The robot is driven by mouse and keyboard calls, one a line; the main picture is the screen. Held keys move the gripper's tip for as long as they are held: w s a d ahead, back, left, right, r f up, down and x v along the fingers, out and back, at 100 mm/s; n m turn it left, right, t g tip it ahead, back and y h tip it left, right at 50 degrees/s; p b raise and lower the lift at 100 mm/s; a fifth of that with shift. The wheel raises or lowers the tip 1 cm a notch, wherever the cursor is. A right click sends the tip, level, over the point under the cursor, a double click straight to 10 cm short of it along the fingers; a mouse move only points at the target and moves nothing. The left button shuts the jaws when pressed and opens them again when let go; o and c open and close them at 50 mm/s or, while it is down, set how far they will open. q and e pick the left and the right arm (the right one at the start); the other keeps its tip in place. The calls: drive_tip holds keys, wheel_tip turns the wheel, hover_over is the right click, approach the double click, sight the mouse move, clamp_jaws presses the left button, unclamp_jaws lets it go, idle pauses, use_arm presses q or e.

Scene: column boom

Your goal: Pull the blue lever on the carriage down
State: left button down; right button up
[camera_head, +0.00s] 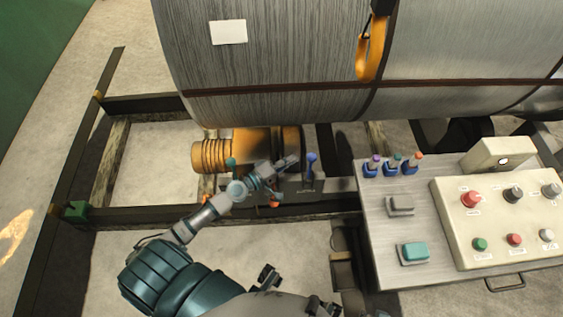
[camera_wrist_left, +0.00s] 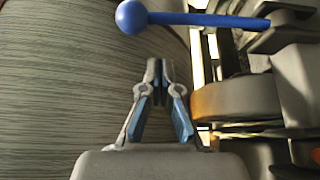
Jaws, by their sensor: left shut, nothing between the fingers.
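The blue lever (camera_head: 312,166) stands up from the carriage (camera_head: 310,186), with a round knob at its top. In the left wrist view the blue lever (camera_wrist_left: 205,20) lies across the top of the picture, its ball knob at the left end. My left gripper (camera_head: 292,162) is just left of the lever in the head view. In the wrist view the left gripper (camera_wrist_left: 160,68) has its fingertips together with nothing between them, below the lever's shaft and apart from it in the picture. My right gripper does not show for certain.
A large grey drum (camera_head: 280,60) fills the back, with an orange hook (camera_head: 371,50) hanging before it. An orange motor (camera_head: 245,150) lies beside the carriage. Dark frame rails (camera_head: 130,215) run at left.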

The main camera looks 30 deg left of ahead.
use_arm(q)
drive_tip(key=w+a+p+x, duration=0.1)
drive_tip(key=x, duration=0.4)
drive_tip(key=shift+s+d+p, duration=0.65)
drive_tip(key=shift+s+d, duration=1.1)
drive_tip(key=shift+s, duration=0.8)
drive_tip(key=v, duration=0.7)
drive_tip(key=a+v, duration=0.1)
drive_tip(key=v, duration=0.3)
drive_tip(key=shift+a+f, duration=0.15)
drive_tip(key=shift+f, duration=0.2)
drive_tip(key=shift+s, duration=0.25)
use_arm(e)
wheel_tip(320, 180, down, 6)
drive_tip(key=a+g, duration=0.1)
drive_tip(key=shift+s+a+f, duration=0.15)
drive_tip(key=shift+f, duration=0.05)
